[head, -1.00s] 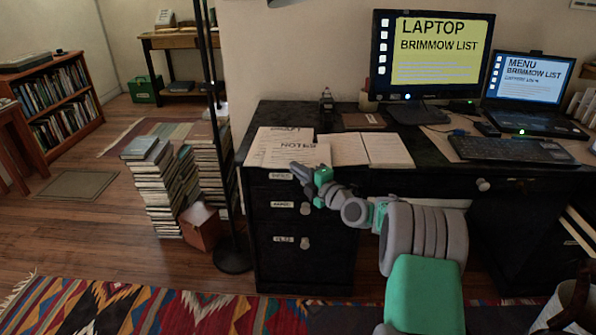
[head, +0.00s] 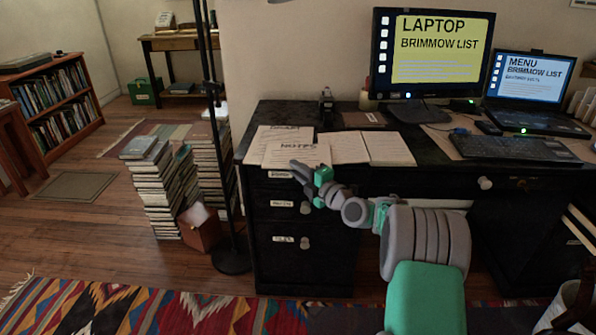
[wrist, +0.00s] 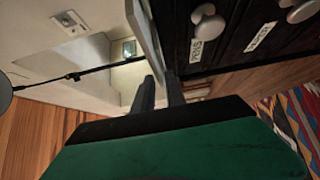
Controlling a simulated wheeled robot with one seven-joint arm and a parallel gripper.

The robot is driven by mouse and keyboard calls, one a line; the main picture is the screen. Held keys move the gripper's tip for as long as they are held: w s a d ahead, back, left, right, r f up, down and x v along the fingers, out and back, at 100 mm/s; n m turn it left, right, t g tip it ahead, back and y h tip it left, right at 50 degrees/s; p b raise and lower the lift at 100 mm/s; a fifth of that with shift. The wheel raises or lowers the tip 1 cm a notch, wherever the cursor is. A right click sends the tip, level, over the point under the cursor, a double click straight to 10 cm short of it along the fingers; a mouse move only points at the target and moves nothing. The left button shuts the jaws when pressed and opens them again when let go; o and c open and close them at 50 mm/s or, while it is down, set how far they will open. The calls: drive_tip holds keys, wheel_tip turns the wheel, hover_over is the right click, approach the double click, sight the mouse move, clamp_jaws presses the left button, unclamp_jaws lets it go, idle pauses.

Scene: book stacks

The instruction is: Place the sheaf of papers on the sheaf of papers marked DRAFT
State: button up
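A sheaf of papers marked NOTES (head: 297,155) lies flat at the front left of the black desk in the head view. The sheaf of papers marked DRAFT (head: 278,135) lies just behind it, and the NOTES sheaf covers its front part. My gripper (head: 300,170) is at the front edge of the NOTES sheaf, low by the desk edge. In the wrist view the two fingers (wrist: 160,88) stand close together with a narrow gap, and a thin grey edge runs down to their tips. I cannot tell whether they press on it.
An open pair of pale pages (head: 368,148) lies right of the sheaves. A monitor (head: 437,50), a laptop (head: 528,90) and a keyboard (head: 515,147) fill the right of the desk (head: 270,205). A lamp pole (head: 212,110) and book stacks (head: 158,190) stand to the left.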

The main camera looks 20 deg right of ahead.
drive_tip(key=shift+o, duration=0.9)
